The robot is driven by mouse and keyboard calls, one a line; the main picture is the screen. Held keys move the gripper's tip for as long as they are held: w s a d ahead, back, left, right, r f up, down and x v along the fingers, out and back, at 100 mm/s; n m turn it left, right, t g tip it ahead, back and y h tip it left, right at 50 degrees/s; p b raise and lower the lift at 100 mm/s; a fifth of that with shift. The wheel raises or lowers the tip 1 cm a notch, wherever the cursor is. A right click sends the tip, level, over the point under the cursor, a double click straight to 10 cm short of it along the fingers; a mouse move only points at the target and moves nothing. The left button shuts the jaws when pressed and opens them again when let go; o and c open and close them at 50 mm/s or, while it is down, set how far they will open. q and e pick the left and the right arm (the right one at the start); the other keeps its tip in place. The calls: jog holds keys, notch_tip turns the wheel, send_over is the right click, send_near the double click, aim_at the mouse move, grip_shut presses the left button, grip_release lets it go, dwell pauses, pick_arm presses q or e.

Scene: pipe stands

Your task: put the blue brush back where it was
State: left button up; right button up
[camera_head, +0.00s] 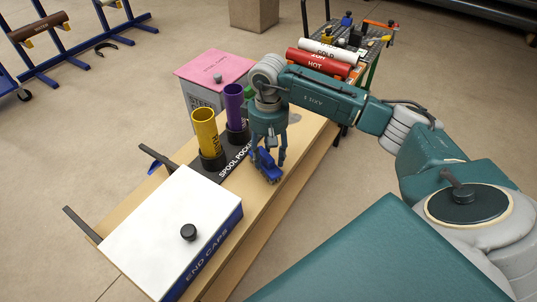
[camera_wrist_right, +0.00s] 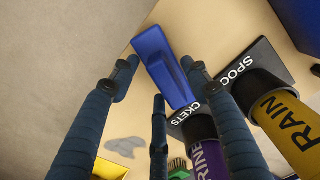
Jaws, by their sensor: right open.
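The blue brush (camera_head: 266,166) is at the wooden bench's front side, beside the black spool pockets board (camera_head: 222,172). It also shows in the right wrist view (camera_wrist_right: 160,62), where it covers part of the board's lettering. My right gripper (camera_head: 267,160) is over the bench with its fingers pointing down around the brush. In the right wrist view its fingers (camera_wrist_right: 160,85) are spread apart, with the brush beyond and between the tips. I cannot tell whether any finger touches the brush. My left gripper is not in view.
A yellow spool (camera_head: 205,130) and a purple spool (camera_head: 235,106) stand upright in the board, close to my right gripper. A white end caps box (camera_head: 165,235) sits at the near end. A pink-topped box (camera_head: 215,68) stands behind. Red and white pipes (camera_head: 318,60) lie farther back.

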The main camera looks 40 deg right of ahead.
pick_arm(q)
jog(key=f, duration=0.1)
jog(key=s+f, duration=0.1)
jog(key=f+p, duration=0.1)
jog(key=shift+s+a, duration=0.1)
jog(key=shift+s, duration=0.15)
pick_arm(e)
notch_tip(320, 180, up, 12)
jog(key=shift+f, duration=0.15)
